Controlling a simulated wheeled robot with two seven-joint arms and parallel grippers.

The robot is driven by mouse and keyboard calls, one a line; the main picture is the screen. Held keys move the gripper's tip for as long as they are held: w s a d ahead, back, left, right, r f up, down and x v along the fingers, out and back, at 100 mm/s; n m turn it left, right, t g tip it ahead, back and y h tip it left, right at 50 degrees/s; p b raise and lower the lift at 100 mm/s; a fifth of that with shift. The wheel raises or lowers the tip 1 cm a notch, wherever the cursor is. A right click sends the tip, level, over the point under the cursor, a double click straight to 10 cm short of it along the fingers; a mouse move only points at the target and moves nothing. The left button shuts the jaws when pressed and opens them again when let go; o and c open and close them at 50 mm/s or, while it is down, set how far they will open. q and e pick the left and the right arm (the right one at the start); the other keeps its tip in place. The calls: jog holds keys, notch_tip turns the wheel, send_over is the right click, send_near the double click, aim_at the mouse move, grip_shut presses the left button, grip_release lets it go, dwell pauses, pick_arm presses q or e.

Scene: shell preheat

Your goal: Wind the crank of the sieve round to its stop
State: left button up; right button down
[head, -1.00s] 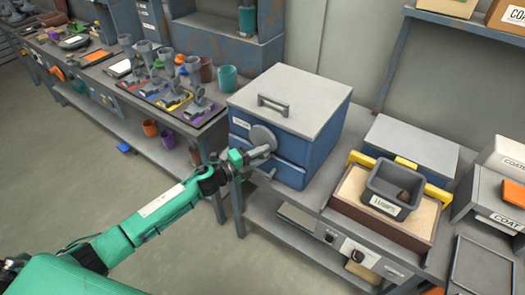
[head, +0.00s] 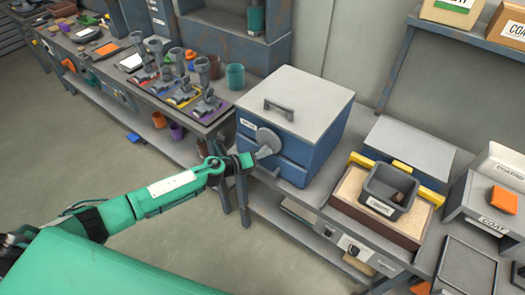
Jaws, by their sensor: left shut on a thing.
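The sieve (head: 290,117) is a blue box with a grey lid and a top handle, standing on the bench. A round grey crank disc (head: 267,137) sits on its front face. My left gripper (head: 263,153) is at the lower edge of this disc and is shut on the crank. The fingers and the crank's grip largely hide each other, so the crank's exact angle is hard to read. The stop is not distinguishable. My right gripper is not in view.
A dark grey bin (head: 388,189) holding a brown piece sits over a sand-filled tray (head: 350,198) with yellow bars. A grey-lidded blue box (head: 412,148) is behind it. Floor is clear in front.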

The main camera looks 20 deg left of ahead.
pick_arm(q)
jog(key=shift+f, duration=0.1)
dwell(0.4)
jog(key=o, duration=1)
jog(key=shift+a, duration=0.1)
jog(key=shift+b+v, duration=1.35)
jog(key=shift+v, duration=5.55)
